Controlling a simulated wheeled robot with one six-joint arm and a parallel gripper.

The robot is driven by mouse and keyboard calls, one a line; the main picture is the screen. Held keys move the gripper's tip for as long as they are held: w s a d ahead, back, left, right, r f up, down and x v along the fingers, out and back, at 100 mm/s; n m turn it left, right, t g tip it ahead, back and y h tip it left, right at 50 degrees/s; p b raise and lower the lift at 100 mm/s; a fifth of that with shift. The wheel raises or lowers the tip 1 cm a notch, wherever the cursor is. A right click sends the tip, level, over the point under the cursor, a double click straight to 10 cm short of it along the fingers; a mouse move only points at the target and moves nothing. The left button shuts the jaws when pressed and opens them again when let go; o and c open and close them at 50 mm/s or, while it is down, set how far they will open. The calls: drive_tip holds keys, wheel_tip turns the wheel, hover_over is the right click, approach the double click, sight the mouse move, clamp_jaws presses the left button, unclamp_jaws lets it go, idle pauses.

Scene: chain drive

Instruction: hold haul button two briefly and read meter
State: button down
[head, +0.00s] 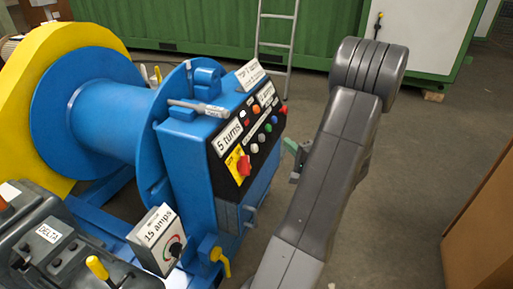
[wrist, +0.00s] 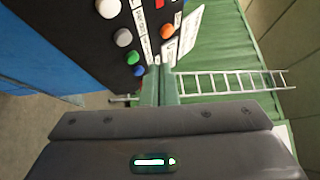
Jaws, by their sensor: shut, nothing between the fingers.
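The black control panel (head: 262,135) on the blue winch housing carries a row of round buttons: white, grey, blue, green and red. I cannot read which is haul button two. In the wrist view the blue button (wrist: 138,71), green button (wrist: 132,57) and a grey-white button (wrist: 122,37) lie just left of my fingertips. My gripper (wrist: 158,72) is shut and empty. In the head view my gripper (head: 289,146) is right of the panel, apparently apart from it. A meter box (head: 158,238) with a dial, marked "15 amps", stands lower left; its needle is too small to read.
A red rotary switch (head: 243,166) on yellow sits below the "5 turns" plate (head: 229,138). A blue drum (head: 110,120) and a grey box marked DELTA (head: 48,232) are at left. A ladder (head: 277,40) leans behind. Floor right of my arm is clear up to a brown cabinet (head: 485,225).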

sight(255, 148)
drive_tip(key=shift+a, duration=0.1)
drive_tip(key=w+a+f+b, duration=0.2)
drive_tip(key=a+f, duration=0.2)
drive_tip(key=a, duration=0.3)
drive_tip(key=shift+w+a+b, duration=0.15)
drive_tip(key=shift+w+b, duration=0.05)
drive_tip(key=shift+b, duration=0.2)
drive_tip(key=shift+a+f, duration=0.1)
idle(1.8)
drive_tip(key=shift+w+a+f+b, duration=0.1)
drive_tip(key=shift+a+b, duration=0.2)
drive_tip(key=shift+b, duration=0.4)
